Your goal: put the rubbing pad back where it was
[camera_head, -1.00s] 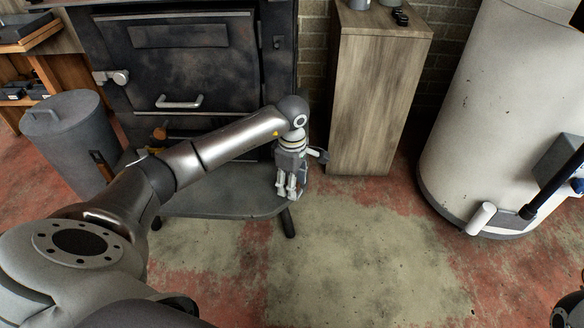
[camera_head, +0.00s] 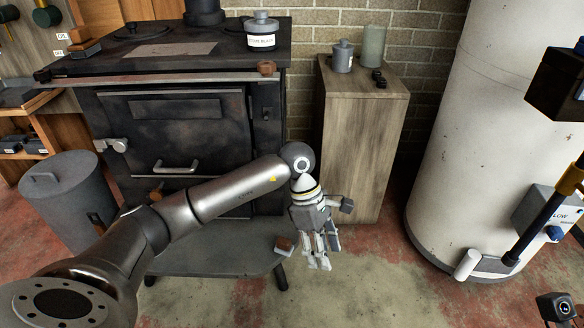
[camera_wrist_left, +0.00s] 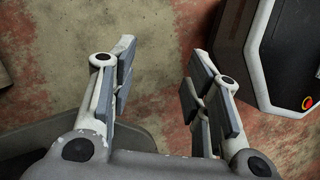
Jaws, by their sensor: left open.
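A small block with a brown top and a pale side (camera_head: 284,245), which looks like the rubbing pad, sits at the right front corner of the low dark hearth plate (camera_head: 215,262) in front of the stove. My left gripper (camera_head: 319,264) hangs fingers-down just right of this block, apart from it. The left wrist view shows its fingers (camera_wrist_left: 158,90) spread open, with only floor between them. A similar brown-topped dark block (camera_head: 84,42) sits on the stove's back left. My right gripper is not in view.
The black stove (camera_head: 170,135) carries a labelled pot (camera_head: 262,32). A grey bin (camera_head: 68,200) stands left. A wooden cabinet (camera_head: 362,135) with canisters and a white tank (camera_head: 455,130) stand right. Floor (camera_head: 370,275) is clear in the front middle.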

